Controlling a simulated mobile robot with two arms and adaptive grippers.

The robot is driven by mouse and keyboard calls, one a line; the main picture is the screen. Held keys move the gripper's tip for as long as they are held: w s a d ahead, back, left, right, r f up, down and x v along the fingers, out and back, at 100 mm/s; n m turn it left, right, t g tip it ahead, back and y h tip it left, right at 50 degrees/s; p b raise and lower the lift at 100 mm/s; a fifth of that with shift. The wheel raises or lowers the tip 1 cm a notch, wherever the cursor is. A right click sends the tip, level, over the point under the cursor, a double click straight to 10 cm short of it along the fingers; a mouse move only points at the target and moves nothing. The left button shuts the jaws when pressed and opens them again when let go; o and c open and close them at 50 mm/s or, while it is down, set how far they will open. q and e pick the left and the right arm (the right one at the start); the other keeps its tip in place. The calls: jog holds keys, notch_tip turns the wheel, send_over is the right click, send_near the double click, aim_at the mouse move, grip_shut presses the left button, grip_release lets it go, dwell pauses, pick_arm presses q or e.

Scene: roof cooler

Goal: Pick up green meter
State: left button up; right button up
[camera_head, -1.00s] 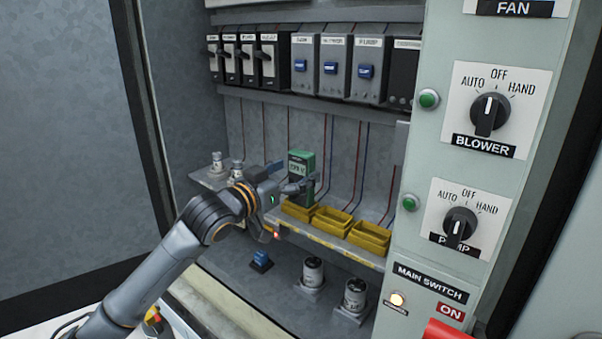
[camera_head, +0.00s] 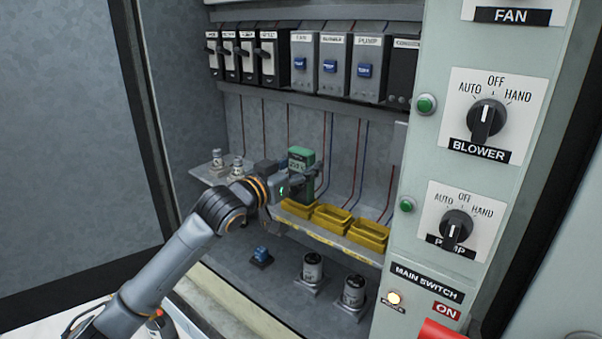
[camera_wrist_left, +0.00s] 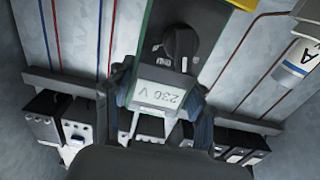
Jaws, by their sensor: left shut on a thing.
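The green meter (camera_head: 300,157) stands upright on the cabinet's narrow shelf, behind the yellow trays. My right gripper is not in view.
Yellow trays (camera_head: 331,219) line the shelf's front edge. White-topped cylinders (camera_head: 237,167) stand on its left part. Breakers (camera_head: 333,63) hang above, with red and blue wires below them. The switch panel (camera_head: 415,165) bounds the right side. More cylinders (camera_head: 312,268) stand on the cabinet floor.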

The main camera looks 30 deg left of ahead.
aim_at(297, 154)
pick_arm(q)
jog(key=shift+r, duration=0.1)
jog(key=shift+r+b, duration=0.3)
jog(key=shift+r, duration=0.2)
jog(key=shift+r+b, duration=0.4)
jog(key=shift+r, duration=0.55)
jog(key=s+d+r+b, duration=0.2)
jog(key=s+d+r, duration=0.4)
jog(key=s+r, duration=0.4)
jog(key=shift+s+d, duration=0.4)
jog(key=shift+s, duration=0.75)
